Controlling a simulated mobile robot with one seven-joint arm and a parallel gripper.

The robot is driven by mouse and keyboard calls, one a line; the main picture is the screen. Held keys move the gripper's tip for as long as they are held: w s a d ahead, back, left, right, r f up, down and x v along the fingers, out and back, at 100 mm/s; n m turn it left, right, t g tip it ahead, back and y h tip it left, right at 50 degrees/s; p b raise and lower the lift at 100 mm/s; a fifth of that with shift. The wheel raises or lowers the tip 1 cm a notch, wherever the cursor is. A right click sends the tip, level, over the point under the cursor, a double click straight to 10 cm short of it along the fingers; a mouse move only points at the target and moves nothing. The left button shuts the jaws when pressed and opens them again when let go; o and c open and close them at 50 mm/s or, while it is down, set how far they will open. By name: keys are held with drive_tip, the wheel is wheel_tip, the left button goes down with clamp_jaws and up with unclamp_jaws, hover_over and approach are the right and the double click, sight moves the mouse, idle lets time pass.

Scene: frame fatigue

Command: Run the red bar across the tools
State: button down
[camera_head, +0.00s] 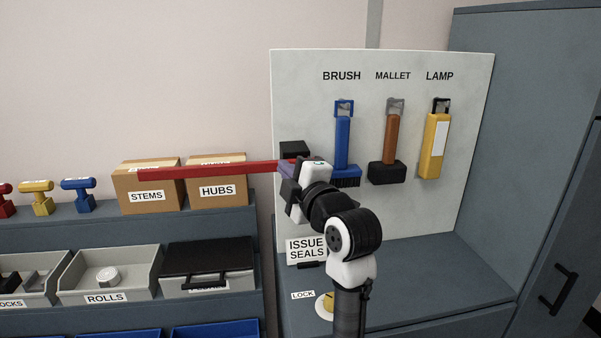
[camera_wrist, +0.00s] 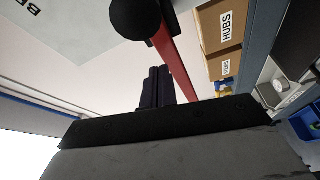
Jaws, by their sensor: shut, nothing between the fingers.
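The red bar (camera_head: 215,170) reaches out level to the left from the left edge of the pale tool board (camera_head: 400,215), in front of two cartons. A black block (camera_head: 294,150) sits at its right end; in the wrist view the bar (camera_wrist: 178,62) runs from a round black knob (camera_wrist: 135,18). The blue brush (camera_head: 343,140), the brown and black mallet (camera_head: 390,145) and the yellow lamp (camera_head: 432,150) hang on the board, uncrossed by the bar. My gripper (camera_head: 287,172) is shut and empty by the bar's right end. Its dark fingers (camera_wrist: 155,88) show close to the bar; contact is unclear.
Cartons marked STEMS (camera_head: 146,197) and HUBS (camera_head: 217,192) stand on the left shelf, with grey bins (camera_head: 108,275) below. An ISSUE SEALS label (camera_head: 306,249) and a yellow round LOCK piece (camera_head: 325,305) lie low at the board. A grey cabinet (camera_head: 545,190) stands right.

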drive_tip(key=d, duration=0.2)
drive_tip(key=d+f, duration=0.1)
drive_tip(key=d, duration=0.1)
drive_tip(key=shift+w+p, duration=0.15)
drive_tip(key=shift+p, duration=0.25)
drive_tip(key=shift+d, duration=0.1)
